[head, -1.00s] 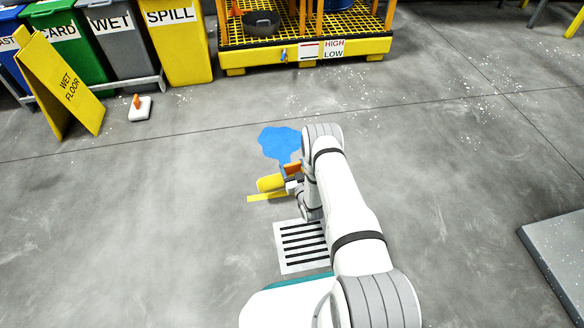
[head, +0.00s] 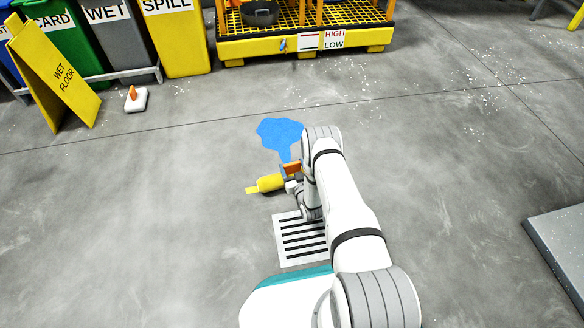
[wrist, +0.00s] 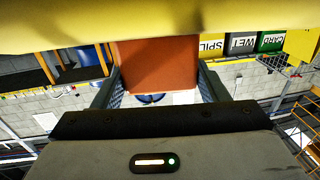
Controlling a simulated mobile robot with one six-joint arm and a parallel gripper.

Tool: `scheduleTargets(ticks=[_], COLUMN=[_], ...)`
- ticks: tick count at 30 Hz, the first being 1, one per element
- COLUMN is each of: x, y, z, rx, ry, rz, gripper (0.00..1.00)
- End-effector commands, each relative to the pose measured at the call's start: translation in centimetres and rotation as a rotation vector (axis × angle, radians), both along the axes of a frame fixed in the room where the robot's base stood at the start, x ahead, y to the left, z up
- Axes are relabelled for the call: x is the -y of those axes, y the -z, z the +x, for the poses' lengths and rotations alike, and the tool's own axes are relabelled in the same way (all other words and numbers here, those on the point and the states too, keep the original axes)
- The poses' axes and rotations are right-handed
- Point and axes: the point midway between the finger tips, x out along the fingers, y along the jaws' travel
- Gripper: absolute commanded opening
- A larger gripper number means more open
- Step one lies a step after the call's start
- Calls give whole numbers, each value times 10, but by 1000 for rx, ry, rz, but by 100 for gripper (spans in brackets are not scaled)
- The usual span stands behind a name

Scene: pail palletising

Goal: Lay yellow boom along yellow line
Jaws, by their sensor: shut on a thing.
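The yellow boom (head: 270,183) lies across the left side of my gripper in the head view, and it fills the top of the wrist view (wrist: 150,28). My gripper (head: 293,174) is shut on its orange-brown grip block (wrist: 157,65), which shows between the two fingers. The boom covers the rest of the line's left part, and my arm hides the right side. I cannot tell whether the boom touches the floor.
A blue spill (head: 279,134) lies just beyond the boom, and a floor drain (head: 280,241) is on the near side. A wet floor sign (head: 57,78), bins (head: 172,40) and a yellow spill pallet (head: 270,50) stand farther back. Floor to the left is clear.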

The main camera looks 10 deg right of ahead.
Motion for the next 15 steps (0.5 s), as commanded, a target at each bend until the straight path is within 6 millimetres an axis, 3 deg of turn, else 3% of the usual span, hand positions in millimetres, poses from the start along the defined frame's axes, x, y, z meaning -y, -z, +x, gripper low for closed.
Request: scheduleTargets(ticks=[15], x=[-1], y=[10], z=[0], rx=[1], ry=[-1], rz=[0], gripper=[29])
